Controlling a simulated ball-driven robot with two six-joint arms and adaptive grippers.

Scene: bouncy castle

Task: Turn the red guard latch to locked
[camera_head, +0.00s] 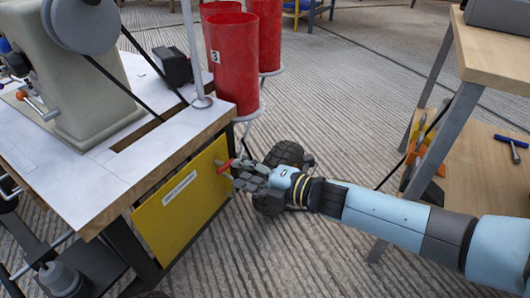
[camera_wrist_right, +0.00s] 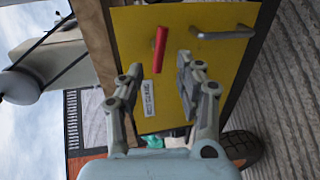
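The red guard latch (camera_head: 225,166) is a short red handle on the yellow guard panel (camera_head: 180,208), near the panel's right edge below the worktop. In the right wrist view the latch (camera_wrist_right: 160,48) stands nearly upright in the picture, slightly tilted. My right gripper (camera_head: 240,176) is in front of the panel close to the latch. In the right wrist view my right gripper (camera_wrist_right: 158,72) is open and empty, its fingers either side of the line to the latch; I cannot tell whether they touch it. My left gripper is not in view.
A grey bar handle (camera_wrist_right: 222,33) is on the panel beside the latch. A grey machine (camera_head: 85,95) stands on the white-topped bench (camera_head: 50,185). Red bins (camera_head: 233,65) stand behind the bench. A wooden table (camera_head: 480,190) with tools is at right. Ribbed floor lies between.

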